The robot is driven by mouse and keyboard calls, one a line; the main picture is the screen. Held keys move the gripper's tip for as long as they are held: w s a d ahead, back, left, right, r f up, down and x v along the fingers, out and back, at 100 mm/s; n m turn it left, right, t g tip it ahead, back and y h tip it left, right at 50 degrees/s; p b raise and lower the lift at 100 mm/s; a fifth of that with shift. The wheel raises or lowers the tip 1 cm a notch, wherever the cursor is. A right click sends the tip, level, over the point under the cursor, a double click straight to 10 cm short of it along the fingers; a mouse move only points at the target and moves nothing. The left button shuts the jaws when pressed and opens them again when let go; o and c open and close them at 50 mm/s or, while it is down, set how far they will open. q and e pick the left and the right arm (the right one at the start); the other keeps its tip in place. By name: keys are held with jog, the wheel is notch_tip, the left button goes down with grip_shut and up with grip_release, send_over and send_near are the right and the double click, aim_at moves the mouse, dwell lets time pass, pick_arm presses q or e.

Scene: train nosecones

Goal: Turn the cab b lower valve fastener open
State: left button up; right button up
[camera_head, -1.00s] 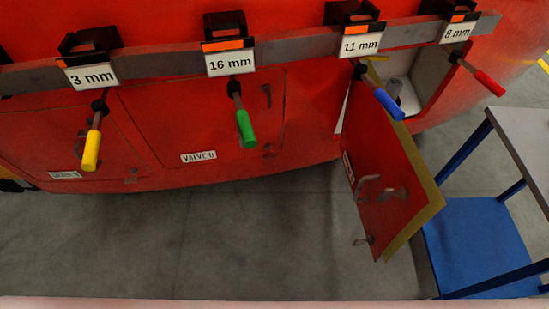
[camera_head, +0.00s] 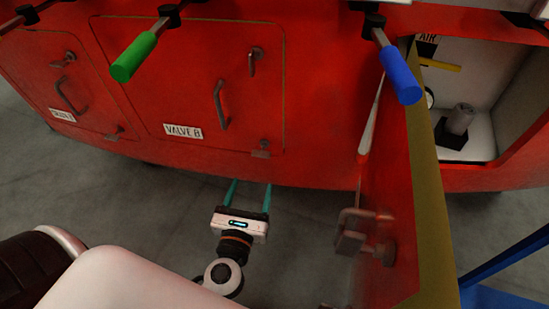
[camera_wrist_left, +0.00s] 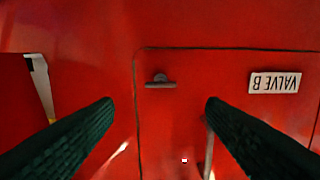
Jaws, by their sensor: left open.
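The red VALVE B door (camera_head: 190,90) is shut. Its lower fastener (camera_head: 261,151), a small grey bar on a round boss, sits at the door's lower right corner. In the wrist view the fastener appears between and slightly above the fingertips (camera_wrist_left: 158,106), apart from both. My right gripper is out of view.
An upper fastener (camera_head: 254,61) and a curved handle (camera_head: 220,105) are on the same door. An open red hatch door (camera_head: 385,200) stands out to the right of my left gripper.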

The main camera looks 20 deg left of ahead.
aim_at(261, 153)
pick_arm(q)
jog(key=shift+p+x, duration=1)
jog(key=shift+x, duration=4.85)
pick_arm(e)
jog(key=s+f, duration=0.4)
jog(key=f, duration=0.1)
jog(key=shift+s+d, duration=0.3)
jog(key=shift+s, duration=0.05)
pick_arm(q)
jog(key=shift+c, duration=0.5)
jog(key=c, duration=0.9)
